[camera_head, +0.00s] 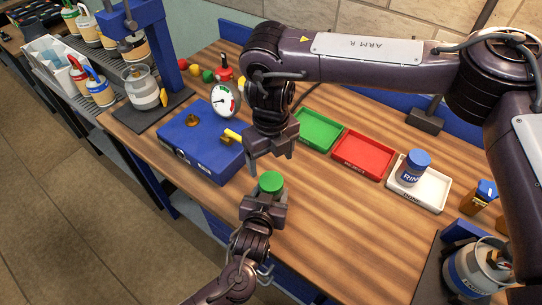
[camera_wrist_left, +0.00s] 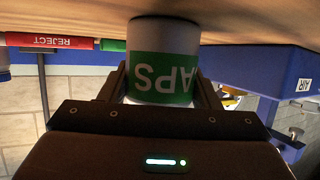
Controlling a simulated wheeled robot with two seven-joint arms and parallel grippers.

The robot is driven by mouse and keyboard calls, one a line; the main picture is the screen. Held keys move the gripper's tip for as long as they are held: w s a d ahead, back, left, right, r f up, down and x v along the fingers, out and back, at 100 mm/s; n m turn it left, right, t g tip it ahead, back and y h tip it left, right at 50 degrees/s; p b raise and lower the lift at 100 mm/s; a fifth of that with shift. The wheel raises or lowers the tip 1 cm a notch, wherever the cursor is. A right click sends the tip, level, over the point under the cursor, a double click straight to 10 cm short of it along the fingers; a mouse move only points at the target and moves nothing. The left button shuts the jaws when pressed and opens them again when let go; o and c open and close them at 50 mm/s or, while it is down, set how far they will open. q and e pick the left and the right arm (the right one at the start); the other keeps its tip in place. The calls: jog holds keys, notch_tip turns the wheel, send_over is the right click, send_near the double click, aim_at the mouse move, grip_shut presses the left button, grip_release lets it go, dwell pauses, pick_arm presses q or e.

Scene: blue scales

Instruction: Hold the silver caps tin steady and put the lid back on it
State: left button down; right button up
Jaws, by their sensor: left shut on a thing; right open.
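The silver caps tin (camera_wrist_left: 163,40) stands on the wooden table. In the left wrist view it appears upside down, with a green label reading "APS" and the rest of the word hidden. My left gripper (camera_head: 264,197) is shut around the tin's sides; its fingers show on both sides in the wrist view. The green lid (camera_head: 270,182) is at the top of the tin in the head view. I cannot tell whether it is fully seated or level. My right gripper (camera_head: 271,161) is open and empty, pointing down just above the lid, apart from it.
A blue case (camera_head: 203,143) with a gauge (camera_head: 223,99) stands left of my right gripper. Green (camera_head: 318,130) and red (camera_head: 364,156) trays lie behind to the right. A white tray (camera_head: 432,189) holds a blue-lidded tin (camera_head: 412,168).

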aim_at(271, 181)
jog(key=shift+f, duration=4)
jog(key=shift+c, duration=0.2)
jog(key=c, duration=1)
jog(key=m, duration=0.4)
jog(key=shift+m, duration=0.3)
jog(key=m, duration=0.4)
jog(key=shift+s, duration=0.1)
jog(key=m, duration=0.4)
jog(key=shift+m, duration=0.4)
jog(key=m, duration=0.3)
jog(key=shift+c, duration=0.2)
